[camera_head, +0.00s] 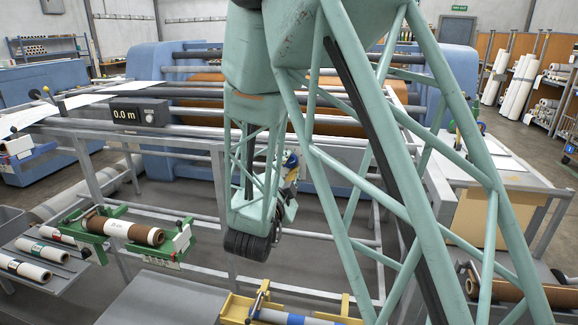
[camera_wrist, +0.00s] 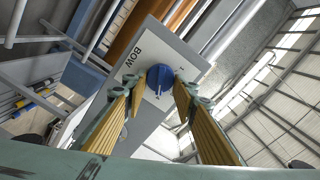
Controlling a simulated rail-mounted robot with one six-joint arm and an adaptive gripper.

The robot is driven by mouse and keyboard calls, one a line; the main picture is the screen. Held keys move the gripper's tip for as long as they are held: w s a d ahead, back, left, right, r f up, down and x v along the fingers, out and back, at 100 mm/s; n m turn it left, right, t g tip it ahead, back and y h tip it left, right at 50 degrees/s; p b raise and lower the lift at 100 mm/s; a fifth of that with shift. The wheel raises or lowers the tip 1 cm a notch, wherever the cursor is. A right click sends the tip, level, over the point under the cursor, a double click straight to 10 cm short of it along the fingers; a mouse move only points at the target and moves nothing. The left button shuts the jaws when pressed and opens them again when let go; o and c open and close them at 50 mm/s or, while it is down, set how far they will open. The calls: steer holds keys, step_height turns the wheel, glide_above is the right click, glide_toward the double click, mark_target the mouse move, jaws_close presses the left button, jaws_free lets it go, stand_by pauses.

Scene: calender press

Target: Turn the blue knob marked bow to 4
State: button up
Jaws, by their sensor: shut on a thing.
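In the wrist view, the blue knob (camera_wrist: 160,78) sits on a light grey panel (camera_wrist: 150,42) marked BOW, with small scale marks around it. A pale mark shows on the knob's lower edge, but I cannot read which number it points to. My gripper (camera_wrist: 156,92) has its yellow-padded fingers on either side of the knob, shut on it. In the head view my green lattice arm covers most of this area, and the panel cannot be made out behind it.
In the head view, a black display (camera_head: 139,112) reading 0.0 m is on the frame's upper left. A green cradle (camera_head: 92,222) holds a brown and white roll. A yellow cradle (camera_head: 238,308) stands at the front. Long metal rails cross behind my arm.

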steer(key=o, duration=0.9)
steer(key=shift+c, duration=0.2)
steer(key=shift+s, duration=0.1)
steer(key=s+a, duration=0.2)
steer(key=s, duration=0.9)
steer(key=shift+s+a, duration=0.2)
steer(key=shift+s, duration=0.05)
